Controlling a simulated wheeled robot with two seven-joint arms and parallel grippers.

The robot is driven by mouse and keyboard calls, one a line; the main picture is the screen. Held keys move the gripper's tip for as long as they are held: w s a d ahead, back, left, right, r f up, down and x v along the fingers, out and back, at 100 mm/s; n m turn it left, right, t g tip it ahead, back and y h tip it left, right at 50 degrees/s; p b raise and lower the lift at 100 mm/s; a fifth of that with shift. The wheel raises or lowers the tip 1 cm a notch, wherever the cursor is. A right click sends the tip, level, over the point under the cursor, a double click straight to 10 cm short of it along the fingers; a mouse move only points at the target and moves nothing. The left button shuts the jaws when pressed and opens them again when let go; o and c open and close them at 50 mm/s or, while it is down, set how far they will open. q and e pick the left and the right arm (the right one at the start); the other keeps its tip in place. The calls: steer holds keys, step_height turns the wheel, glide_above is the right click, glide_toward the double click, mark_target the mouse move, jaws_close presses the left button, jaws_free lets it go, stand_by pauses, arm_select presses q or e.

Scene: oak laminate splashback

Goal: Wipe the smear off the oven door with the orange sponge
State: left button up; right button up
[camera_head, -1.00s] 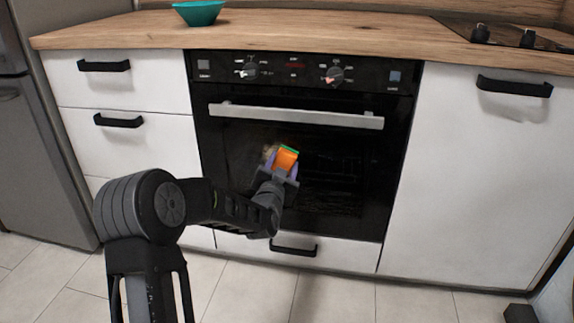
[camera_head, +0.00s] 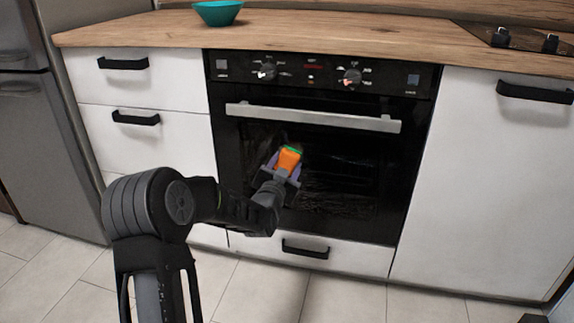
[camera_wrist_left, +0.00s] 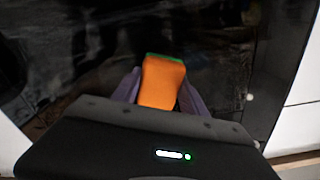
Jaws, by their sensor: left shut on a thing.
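The orange sponge (camera_head: 289,160) has a green far edge and is held in front of the dark glass of the oven door (camera_head: 345,165), left of its middle. My left gripper (camera_head: 285,164), with purple fingers, is shut on it. In the left wrist view the sponge (camera_wrist_left: 162,84) sits between the two fingers (camera_wrist_left: 160,92), its green edge towards the dark glass. I cannot tell whether it touches the glass. No smear stands out clearly now; the sponge and gripper hide part of the door. My right gripper is not in view.
The oven's bar handle (camera_head: 312,117) crosses the door above the sponge. Drawers with black handles (camera_head: 136,118) are to the left, a white cabinet (camera_head: 490,180) to the right. A teal bowl (camera_head: 218,14) stands on the wooden counter (camera_head: 330,32).

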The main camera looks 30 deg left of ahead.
arm_select(q)
steer(key=shift+a, duration=0.1)
steer(key=shift+s+a+r, duration=0.1)
steer(key=shift+s+a, duration=0.15)
steer(key=shift+a, duration=0.55)
steer(key=shift+s+a, duration=0.2)
steer(key=shift+a, duration=0.6)
steer(key=shift+a+r, duration=0.1)
steer(key=shift+s+r, duration=0.1)
steer(key=shift+r, duration=0.05)
steer(key=shift+w+d, duration=0.25)
steer(key=shift+d, duration=0.4)
steer(key=shift+w+d, duration=0.25)
steer(key=shift+d, duration=0.35)
steer(key=shift+w+d, duration=0.25)
steer(key=shift+d, duration=0.4)
